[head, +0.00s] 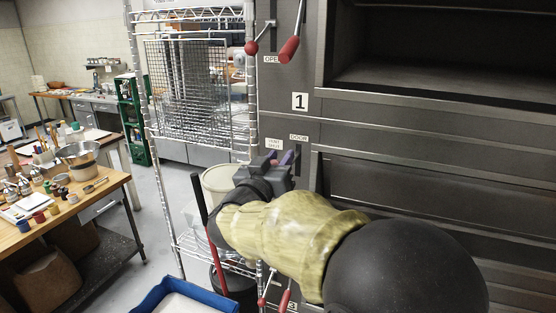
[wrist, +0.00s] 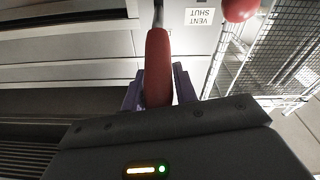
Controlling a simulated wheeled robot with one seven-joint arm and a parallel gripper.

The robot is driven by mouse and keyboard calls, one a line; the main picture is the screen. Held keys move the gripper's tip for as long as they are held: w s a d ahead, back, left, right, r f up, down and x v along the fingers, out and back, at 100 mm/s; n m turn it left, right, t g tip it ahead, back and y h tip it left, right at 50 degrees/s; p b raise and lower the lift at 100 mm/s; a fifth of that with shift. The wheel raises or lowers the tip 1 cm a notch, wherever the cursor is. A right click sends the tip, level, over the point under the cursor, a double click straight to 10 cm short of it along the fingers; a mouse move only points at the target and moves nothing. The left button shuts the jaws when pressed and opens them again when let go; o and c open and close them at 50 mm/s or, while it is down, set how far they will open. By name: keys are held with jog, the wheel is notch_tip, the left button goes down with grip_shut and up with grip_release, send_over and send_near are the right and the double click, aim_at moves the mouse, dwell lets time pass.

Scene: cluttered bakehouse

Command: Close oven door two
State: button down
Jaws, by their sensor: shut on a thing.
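My gripper (head: 284,160) is at the left side of the oven front, below the number 1 plate. In the wrist view its purple fingers (wrist: 158,82) are shut on a red lever handle (wrist: 157,55), one on each side. The handle's metal rod runs up out of the top of that view. In the head view my gripper and arm hide this handle. The second oven deck (head: 430,185) is partly behind my arm, with a dark recessed front; I cannot tell how far its door stands open.
The top deck (head: 450,60) is open and dark inside, with its red handle (head: 289,50) beside it. A red ball knob (wrist: 240,8) is near my gripper. A wire rack (head: 190,95), bin (head: 218,185) and blue crate (head: 180,296) stand left. Floor is clear beyond.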

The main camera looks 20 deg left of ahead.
jog(key=shift+f, duration=0.25)
jog(key=c, duration=1.4)
grip_release()
jog(key=shift+o, duration=1.4)
jog(key=shift+w+d+r, duration=0.1)
jog(key=shift+w, duration=0.05)
jog(key=shift+s, duration=0.25)
jog(key=s+a+f+b, duration=0.1)
jog(key=s+b, duration=0.7)
jog(key=s, duration=0.8)
jog(key=shift+s+f, duration=0.4)
jog(key=shift+f, duration=0.25)
